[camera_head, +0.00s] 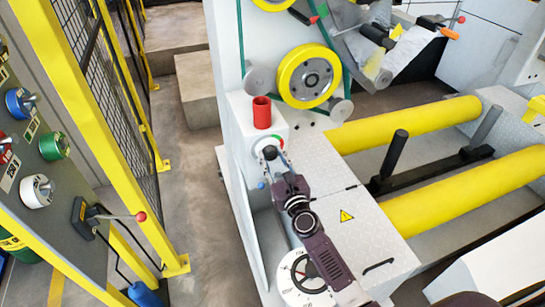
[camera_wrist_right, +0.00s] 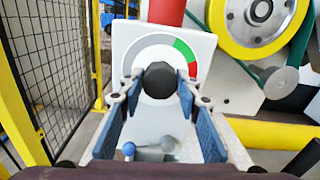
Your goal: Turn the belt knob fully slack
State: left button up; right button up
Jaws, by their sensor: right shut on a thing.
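The black belt knob (camera_wrist_right: 158,80) sits in the middle of the wrist view, on the front of a white panel (camera_wrist_right: 125,50). A dial arc around it runs from grey on the left through green to red on the right. In the head view the knob (camera_head: 270,152) shows just beyond my fingertips. My right gripper (camera_wrist_right: 158,90) is shut on the knob, with one blue-padded finger on each side. No pointer on the knob is clear, so its setting cannot be read. My left gripper is not in view.
A red cylinder (camera_head: 262,112) stands on the panel box just above the knob. A small lever with a blue ball (camera_wrist_right: 129,149) is below it. A yellow wheel (camera_head: 309,76) with a green belt is behind. A yellow fence (camera_head: 130,130) stands on the left.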

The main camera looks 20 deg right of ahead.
jog(key=n, duration=0.6)
jog(key=shift+n, duration=0.3)
jog(key=n+p, duration=0.1)
jog(key=n, duration=0.4)
jog(key=shift+a, duration=0.1)
jog(key=n+p, duration=0.1)
jog(key=n, duration=0.5)
jog(key=shift+f+n, duration=0.1)
jog(key=shift+n, duration=0.3)
jog(key=n+p, duration=0.1)
jog(key=n, duration=0.5)
jog(key=shift+p, duration=0.4)
jog(key=n+p, duration=0.1)
jog(key=n, duration=0.4)
jog(key=shift+n, duration=0.4)
jog(key=n, duration=0.5)
jog(key=shift+f, duration=0.15)
jog(key=n, duration=0.5)
jog(key=shift+n, duration=0.4)
jog(key=n+b, duration=0.1)
jog(key=n, duration=0.4)
jog(key=shift+d, duration=0.2)
